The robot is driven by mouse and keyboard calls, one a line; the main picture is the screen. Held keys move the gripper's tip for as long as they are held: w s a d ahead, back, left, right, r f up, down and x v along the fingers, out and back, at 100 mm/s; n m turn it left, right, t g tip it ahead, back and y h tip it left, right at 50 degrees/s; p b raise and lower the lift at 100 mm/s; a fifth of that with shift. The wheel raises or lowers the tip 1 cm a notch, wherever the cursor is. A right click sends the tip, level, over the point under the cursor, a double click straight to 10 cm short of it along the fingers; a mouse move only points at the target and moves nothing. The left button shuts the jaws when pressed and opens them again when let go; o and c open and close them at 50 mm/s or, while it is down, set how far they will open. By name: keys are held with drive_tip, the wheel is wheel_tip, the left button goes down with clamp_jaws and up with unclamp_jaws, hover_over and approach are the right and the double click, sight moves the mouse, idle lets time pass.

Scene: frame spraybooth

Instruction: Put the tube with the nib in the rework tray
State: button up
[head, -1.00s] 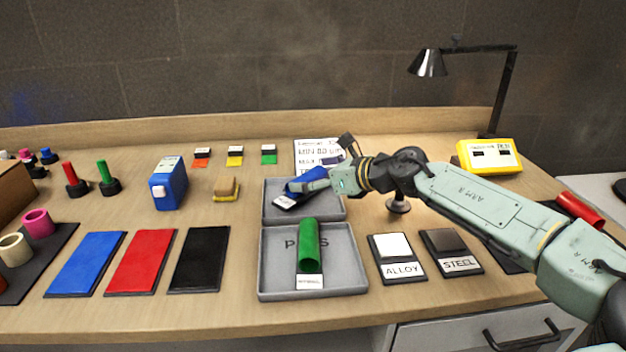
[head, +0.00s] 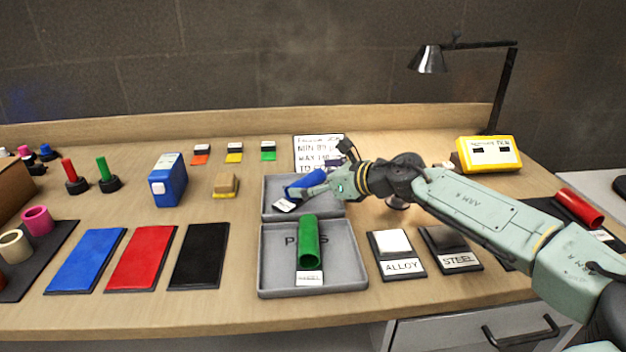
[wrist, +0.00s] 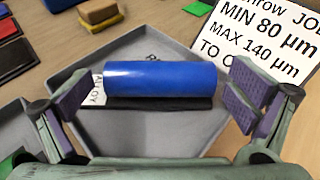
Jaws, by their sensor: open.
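A blue tube (wrist: 160,77) lies on its side in the back grey tray (wrist: 190,133), with a black strip and a white card lettered ALLOY (wrist: 97,88) against it. It also shows in the head view (head: 306,184), partly behind my gripper. My gripper (wrist: 158,103) is open, its purple-padded fingers apart on either side of the tube. A green tube (head: 308,242) with a white tag lies in the front tray (head: 350,285), whose floor lettering is partly covered. A red tube (head: 580,207) lies at the right on a dark mat. No nib can be made out on any tube.
ALLOY (head: 393,242) and STEEL (head: 450,238) blocks stand right of the trays. Blue, red and black panels (head: 200,257) lie to the left, with a blue device (head: 168,180) behind. A sign (head: 318,150) stands behind the back tray; a lamp (head: 430,60) is at the right.

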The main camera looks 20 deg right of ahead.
drive_tip(key=shift+r, duration=0.3)
drive_tip(key=b+v, duration=0.2)
drive_tip(key=v, duration=1)
drive_tip(key=shift+f, duration=0.2)
